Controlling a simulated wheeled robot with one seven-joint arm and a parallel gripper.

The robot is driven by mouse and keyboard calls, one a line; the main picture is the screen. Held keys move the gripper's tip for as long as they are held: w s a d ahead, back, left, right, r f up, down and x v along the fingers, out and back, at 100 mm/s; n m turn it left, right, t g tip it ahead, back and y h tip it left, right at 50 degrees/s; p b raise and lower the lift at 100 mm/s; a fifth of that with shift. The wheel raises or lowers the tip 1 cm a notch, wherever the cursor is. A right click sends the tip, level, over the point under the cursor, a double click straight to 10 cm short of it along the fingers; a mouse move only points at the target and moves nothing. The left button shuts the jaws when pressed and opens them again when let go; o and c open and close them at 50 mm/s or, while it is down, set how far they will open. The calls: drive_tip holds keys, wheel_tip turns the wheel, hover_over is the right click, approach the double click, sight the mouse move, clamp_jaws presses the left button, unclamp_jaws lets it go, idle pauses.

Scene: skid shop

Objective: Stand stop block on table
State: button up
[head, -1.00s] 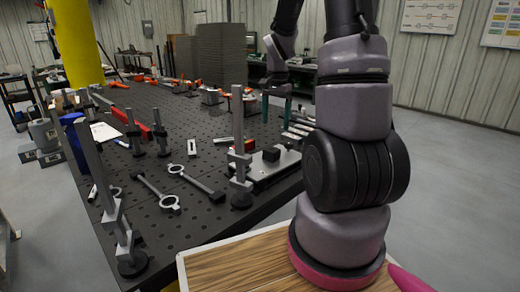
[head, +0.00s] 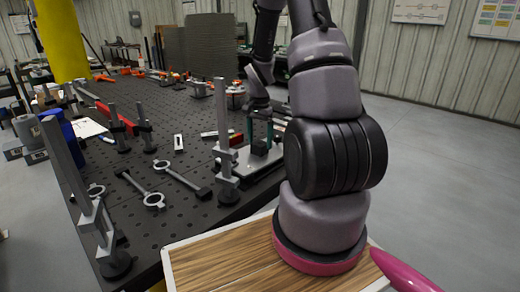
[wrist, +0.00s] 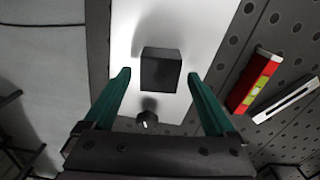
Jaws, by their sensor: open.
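A small black block, which looks like the stop block (wrist: 161,69), sits on a pale metal plate (wrist: 205,30) on the table (head: 200,205). In the head view the block (head: 259,147) shows just under my gripper. My gripper (wrist: 158,72) is open, its two green fingers on either side of the block with gaps to both sides. In the head view my gripper (head: 261,135) points down over the plate. I cannot tell how far the fingertips are above the plate.
A dark knob (wrist: 147,119) stands on the plate near the block. A red level (wrist: 258,82) and a silver slotted bar (wrist: 286,100) lie beside the plate. Upright clamp posts (head: 222,140) and ring-ended rods (head: 181,178) occupy the table's near part. Perforated bare tabletop shows between them.

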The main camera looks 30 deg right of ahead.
sight(260, 143)
drive_tip(key=shift+f, duration=0.45)
drive_tip(key=shift+c, duration=0.3)
drive_tip(key=c, duration=1.2)
drive_tip(key=shift+c, duration=0.2)
drive_tip(key=shift+r, duration=0.15)
drive_tip(key=shift+r, duration=2.9)
